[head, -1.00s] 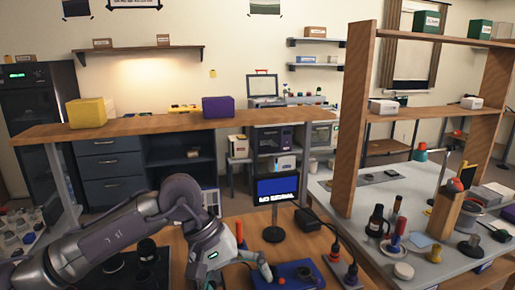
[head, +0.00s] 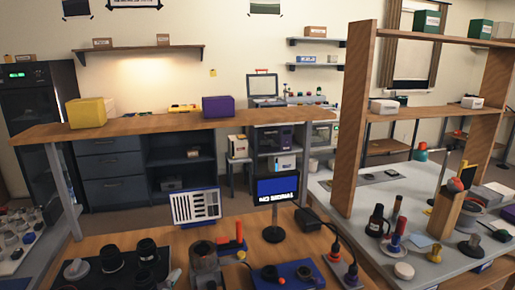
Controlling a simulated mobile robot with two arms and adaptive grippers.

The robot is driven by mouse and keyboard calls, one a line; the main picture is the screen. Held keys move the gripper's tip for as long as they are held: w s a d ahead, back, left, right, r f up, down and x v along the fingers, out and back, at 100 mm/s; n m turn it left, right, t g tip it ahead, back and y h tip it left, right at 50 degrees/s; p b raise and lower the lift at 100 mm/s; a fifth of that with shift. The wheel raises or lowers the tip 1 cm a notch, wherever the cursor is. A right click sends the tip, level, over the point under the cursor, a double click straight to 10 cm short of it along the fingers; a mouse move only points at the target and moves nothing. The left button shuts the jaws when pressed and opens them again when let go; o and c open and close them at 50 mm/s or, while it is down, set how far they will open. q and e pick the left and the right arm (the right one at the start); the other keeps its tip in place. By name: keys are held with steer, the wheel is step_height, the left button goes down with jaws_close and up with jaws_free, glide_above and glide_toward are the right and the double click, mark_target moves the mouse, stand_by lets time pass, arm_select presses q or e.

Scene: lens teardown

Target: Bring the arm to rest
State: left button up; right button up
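Neither of my arms nor grippers shows in the head view. The wooden workbench (head: 120,238) in front is fully uncovered by them. On its left lies a dark mat (head: 100,277) with several black lens parts (head: 146,250) standing on it. A grey cylindrical fixture (head: 206,262) stands at the bench's front middle, beside an orange-handled item (head: 239,234). A blue tray (head: 287,268) with small dark and red parts lies to its right.
A small screen (head: 276,188) on a stand and a white slotted panel (head: 196,206) stand at the bench's back. A black box (head: 308,219) with cables is to the right. A grey side table (head: 345,197) with a wooden shelf frame (head: 352,120) stands at right.

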arm_select(q)
steer(key=s+a+f+n+g+y, duration=0.1)
steer(key=s+a+f+n+g, duration=0.2)
steer(key=s+f, duration=0.45)
steer(key=s+a+f+n+g, duration=0.1)
steer(key=s+f+n+g, duration=0.4)
steer(key=s, duration=0.4)
steer(key=s+a+f+n+g+y, duration=0.1)
steer(key=s+a+f+n+g, duration=0.15)
steer(key=s+f+g, duration=0.4)
step_height(320, 180, down, 26)
steer(key=s, duration=0.2)
steer(key=s+a+f, duration=0.3)
steer(key=s+f, duration=1.4)
steer(key=shift+g, duration=0.45)
steer(key=shift+s+m, duration=0.1)
steer(key=shift+m, duration=0.15)
